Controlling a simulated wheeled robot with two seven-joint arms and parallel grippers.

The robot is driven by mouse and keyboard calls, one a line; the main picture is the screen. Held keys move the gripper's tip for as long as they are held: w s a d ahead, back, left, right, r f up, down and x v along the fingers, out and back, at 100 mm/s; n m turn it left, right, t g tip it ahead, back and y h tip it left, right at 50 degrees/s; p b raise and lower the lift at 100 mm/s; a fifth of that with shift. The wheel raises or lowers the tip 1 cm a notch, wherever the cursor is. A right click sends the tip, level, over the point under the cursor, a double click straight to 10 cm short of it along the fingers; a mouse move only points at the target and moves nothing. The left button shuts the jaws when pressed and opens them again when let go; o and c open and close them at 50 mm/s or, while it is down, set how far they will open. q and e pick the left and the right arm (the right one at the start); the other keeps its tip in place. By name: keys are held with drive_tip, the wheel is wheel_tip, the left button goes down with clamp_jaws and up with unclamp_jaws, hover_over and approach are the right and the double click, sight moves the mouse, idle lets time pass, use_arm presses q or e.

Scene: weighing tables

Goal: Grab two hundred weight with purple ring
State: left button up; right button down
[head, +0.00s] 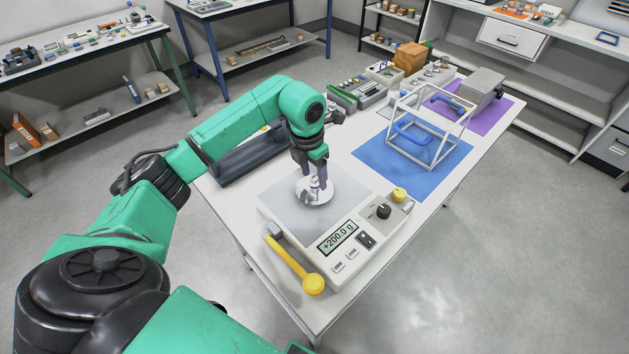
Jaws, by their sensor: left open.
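A small metallic weight (313,193) stands on the round white pan (326,190) of a scale (283,207). The scale's display (338,238) reads +200.0 g. My left gripper (312,184) points down over the pan with its fingers open around the weight's upper part. The fingers partly cover the weight, so I cannot tell whether it has a purple ring or whether the fingers touch it. My right gripper is not in view.
A yellow-ended lever (313,284) lies at the scale's front left. A white wire frame (438,153) stands on a blue mat (376,160) to the right. A dark tray (238,162) sits behind the scale at left. Boxes and small equipment crowd the table's far end.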

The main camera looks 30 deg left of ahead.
use_arm(q)
clamp_jaws()
drive_tip(key=shift+r, duration=0.1)
